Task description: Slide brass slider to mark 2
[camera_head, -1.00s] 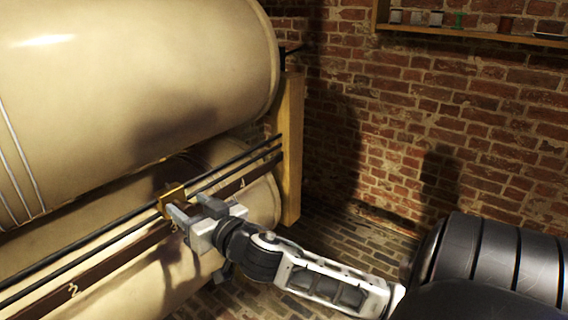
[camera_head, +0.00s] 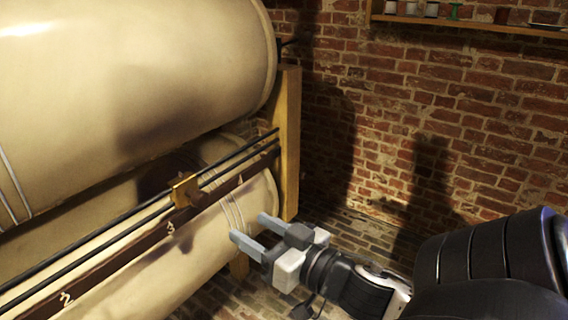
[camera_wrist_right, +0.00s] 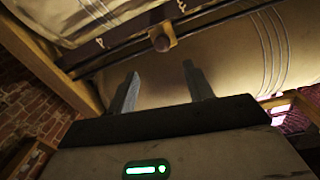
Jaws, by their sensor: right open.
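The brass slider (camera_head: 185,190) sits on two dark parallel rods (camera_head: 100,243) along the front of the cream cylinders. It is close to the mark 3 (camera_head: 170,227) on the dark strip; the mark 2 (camera_head: 66,298) is further down-left. In the right wrist view the slider (camera_wrist_right: 161,38) shows a round knob, beyond the fingertips. My right gripper (camera_head: 250,228) is open and empty, to the lower right of the slider and apart from it. Its two fingers also show in the right wrist view (camera_wrist_right: 162,75). My left gripper is not in view.
A wooden post (camera_head: 289,145) stands at the rods' right end. Large cream cylinders (camera_head: 120,80) lie above and behind the rods. A brick wall (camera_head: 400,130) with a shelf (camera_head: 470,22) is at the right. Free room lies in front of the rods.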

